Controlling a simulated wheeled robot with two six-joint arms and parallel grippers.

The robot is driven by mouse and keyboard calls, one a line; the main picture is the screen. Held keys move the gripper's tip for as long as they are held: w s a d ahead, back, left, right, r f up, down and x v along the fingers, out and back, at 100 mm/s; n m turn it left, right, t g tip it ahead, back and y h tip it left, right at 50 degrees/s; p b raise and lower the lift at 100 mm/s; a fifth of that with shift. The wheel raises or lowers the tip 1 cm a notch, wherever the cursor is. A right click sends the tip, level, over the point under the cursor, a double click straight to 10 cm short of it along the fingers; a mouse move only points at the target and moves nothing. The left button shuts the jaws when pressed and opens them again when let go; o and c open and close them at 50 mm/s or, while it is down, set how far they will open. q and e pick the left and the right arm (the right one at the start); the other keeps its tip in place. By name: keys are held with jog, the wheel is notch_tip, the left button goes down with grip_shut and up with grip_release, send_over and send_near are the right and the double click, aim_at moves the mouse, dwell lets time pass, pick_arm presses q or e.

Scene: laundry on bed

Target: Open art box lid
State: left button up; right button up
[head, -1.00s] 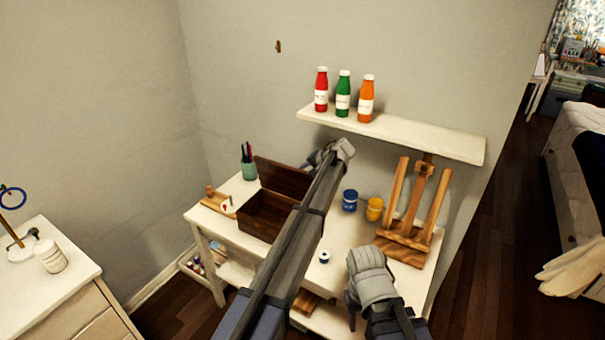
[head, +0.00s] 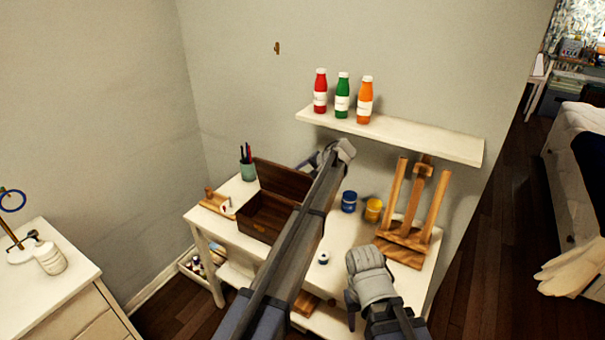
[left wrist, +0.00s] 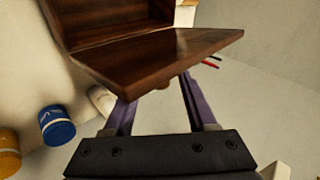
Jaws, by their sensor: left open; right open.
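The dark brown wooden art box (head: 262,228) sits on the white table. Its lid (head: 283,178) stands raised at the back, and the hollow inside shows. My left gripper (head: 310,160) is just behind and right of the lid, partly hidden by my arm. In the left wrist view, the open fingers (left wrist: 160,90) are at the lid's outer side (left wrist: 160,55), with no grip on it visible. Whether they touch it I cannot tell. My right gripper (head: 352,302) is low over the table's front right, away from the box; its fingers point down.
A pencil cup (head: 248,170) stands behind the box. Blue (head: 349,201) and yellow (head: 373,209) paint jars and a wooden easel (head: 405,235) stand to the right. A wall shelf (head: 400,135) with three bottles hangs above. A small white pot (head: 323,258) is on the table.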

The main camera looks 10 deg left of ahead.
pick_arm(q)
jog(key=p+v, duration=0.4)
jog(key=v, duration=0.3)
jog(key=shift+a+r, duration=0.1)
pick_arm(e)
notch_tip(320, 180, up, 5)
jog(key=shift+f, duration=0.1)
